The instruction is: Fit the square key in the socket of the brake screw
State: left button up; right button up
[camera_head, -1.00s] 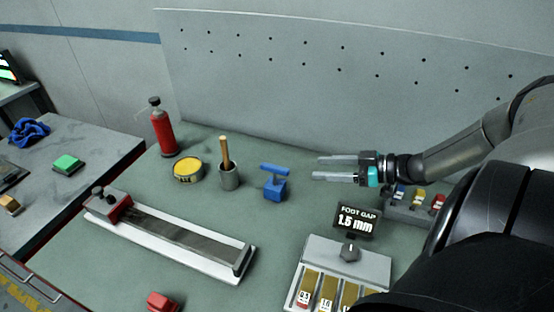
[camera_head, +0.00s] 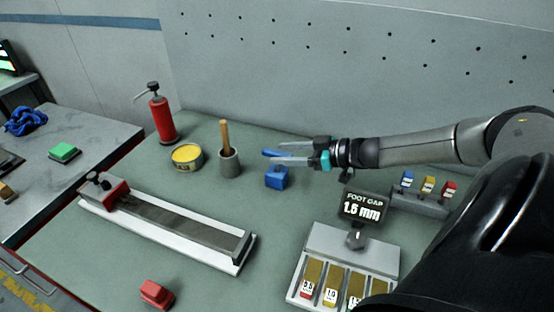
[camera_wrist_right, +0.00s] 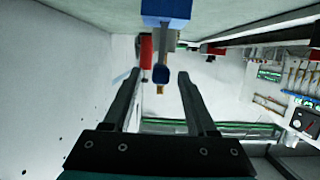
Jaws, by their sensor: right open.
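The blue T-handled key (camera_head: 271,153) stands upright in its blue block (camera_head: 277,179). My right gripper (camera_head: 279,154) is open, its fingers at the height of the key's handle, one on each side of it in the head view. In the right wrist view the blue block (camera_wrist_right: 166,10) is at the top and the handle (camera_wrist_right: 160,74) shows between the open fingers (camera_wrist_right: 158,76); contact cannot be told. The magazine rail (camera_head: 170,222) lies to the left, with a red block (camera_head: 106,190) and dark knobs at its far end. I cannot make out the brake screw's socket. My left gripper is out of view.
A grey cup (camera_head: 229,163) with a wooden stick, a yellow tin (camera_head: 187,158) and a red bottle (camera_head: 161,117) stand left of the key. The foot gap display (camera_head: 362,207) and a tray of gauges (camera_head: 352,248) are at front right. A red piece (camera_head: 156,293) lies in front.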

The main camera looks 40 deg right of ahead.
jog(key=shift+x, duration=1.2)
grip_shut()
